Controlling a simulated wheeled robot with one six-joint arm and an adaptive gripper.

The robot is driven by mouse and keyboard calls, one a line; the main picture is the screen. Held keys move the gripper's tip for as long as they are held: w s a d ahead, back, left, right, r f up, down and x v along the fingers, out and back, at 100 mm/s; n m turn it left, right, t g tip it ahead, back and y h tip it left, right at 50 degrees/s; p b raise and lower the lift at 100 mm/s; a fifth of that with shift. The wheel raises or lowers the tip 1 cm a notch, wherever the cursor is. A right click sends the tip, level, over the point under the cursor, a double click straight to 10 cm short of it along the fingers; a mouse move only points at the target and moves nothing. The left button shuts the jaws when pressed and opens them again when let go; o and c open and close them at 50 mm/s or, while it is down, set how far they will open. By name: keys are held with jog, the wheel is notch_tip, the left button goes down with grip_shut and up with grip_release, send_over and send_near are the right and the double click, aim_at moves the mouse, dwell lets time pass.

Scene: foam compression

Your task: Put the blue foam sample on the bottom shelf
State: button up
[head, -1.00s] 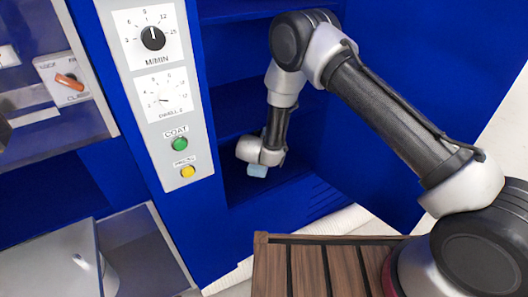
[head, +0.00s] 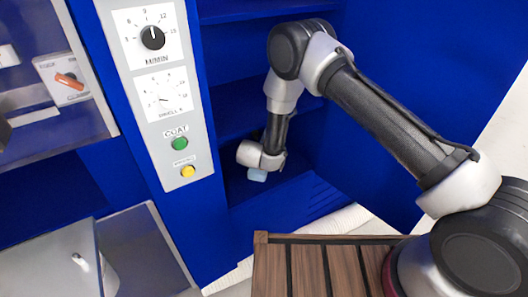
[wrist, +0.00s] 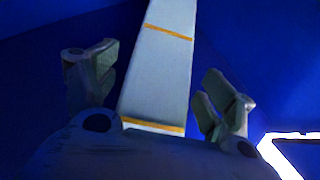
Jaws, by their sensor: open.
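The blue foam sample (head: 257,176) shows as a small pale blue patch under my gripper (head: 262,160), inside the low bay of the blue cabinet. In the wrist view a long pale blue-grey block with orange bands (wrist: 158,70), seemingly this sample, runs between the fingers of my gripper (wrist: 160,85). The fingers are spread, with a gap at the left and right of the block. The bottom shelf (head: 240,190) is dark blue and lies just below the sample. Whether the sample rests on it is hard to tell.
Upper shelves (head: 240,122) lie above and behind my wrist. A control panel (head: 165,110) with a black knob and green and yellow buttons stands left of the bay. A blue wall (head: 420,90) closes the right side. A slatted wooden surface (head: 310,270) is in front.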

jog(key=v, duration=1.2)
jog(key=shift+r, duration=0.1)
